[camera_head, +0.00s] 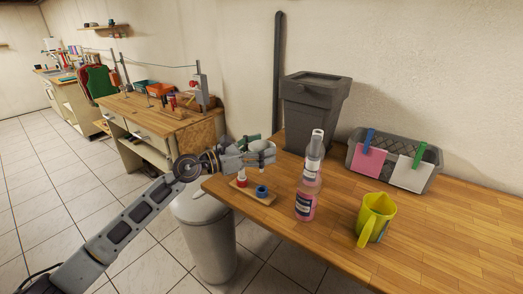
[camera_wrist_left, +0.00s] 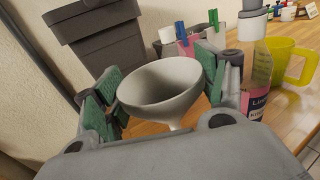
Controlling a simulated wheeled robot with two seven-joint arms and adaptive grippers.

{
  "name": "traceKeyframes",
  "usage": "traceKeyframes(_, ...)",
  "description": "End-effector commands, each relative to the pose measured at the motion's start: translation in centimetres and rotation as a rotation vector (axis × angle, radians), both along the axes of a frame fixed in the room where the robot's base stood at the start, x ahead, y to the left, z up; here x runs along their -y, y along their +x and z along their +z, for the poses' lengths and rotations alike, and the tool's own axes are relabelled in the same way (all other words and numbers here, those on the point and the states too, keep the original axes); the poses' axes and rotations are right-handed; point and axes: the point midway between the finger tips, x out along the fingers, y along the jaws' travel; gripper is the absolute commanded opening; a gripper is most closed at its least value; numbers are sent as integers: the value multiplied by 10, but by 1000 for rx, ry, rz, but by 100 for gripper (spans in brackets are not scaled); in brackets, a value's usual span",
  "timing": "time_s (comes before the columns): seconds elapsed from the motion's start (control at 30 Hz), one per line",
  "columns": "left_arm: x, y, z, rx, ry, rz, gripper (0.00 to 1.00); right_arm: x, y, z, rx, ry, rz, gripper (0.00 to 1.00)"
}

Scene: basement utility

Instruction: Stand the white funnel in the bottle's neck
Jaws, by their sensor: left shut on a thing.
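My left gripper (camera_head: 262,152) is shut on the white funnel (camera_head: 254,146), held above the bench's left end. In the left wrist view the funnel (camera_wrist_left: 165,88) sits between green finger pads, wide mouth up and spout down; its lower spout is hidden. The pink bottle (camera_head: 305,206) stands on the bench right of the gripper, apart from the funnel. A clear, white-topped bottle shape (camera_head: 313,150) shows directly behind or above it; I cannot tell how they join. The pink bottle also shows in the left wrist view (camera_wrist_left: 256,103). My right gripper is not in view.
A small wooden board (camera_head: 262,199) with a red and a blue ring lies below the gripper. A yellow jug (camera_head: 375,215) stands right of the bottle. A grey bin (camera_head: 314,105) and a grey basket (camera_head: 425,178) with pegged cards stand behind. The front right bench is clear.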

Motion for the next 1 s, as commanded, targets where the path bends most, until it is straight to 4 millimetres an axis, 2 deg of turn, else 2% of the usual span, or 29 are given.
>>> traceKeyframes(0.27,0,0,1,0,0,0,48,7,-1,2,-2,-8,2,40)
traceKeyframes(0.57,6,-3,14,1,0,-8,48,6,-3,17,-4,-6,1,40)
traceKeyframes(0.77,16,-6,40,4,0,-21,48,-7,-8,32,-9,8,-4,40)
traceKeyframes(1.0,24,-7,83,4,0,-26,48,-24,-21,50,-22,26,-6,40)
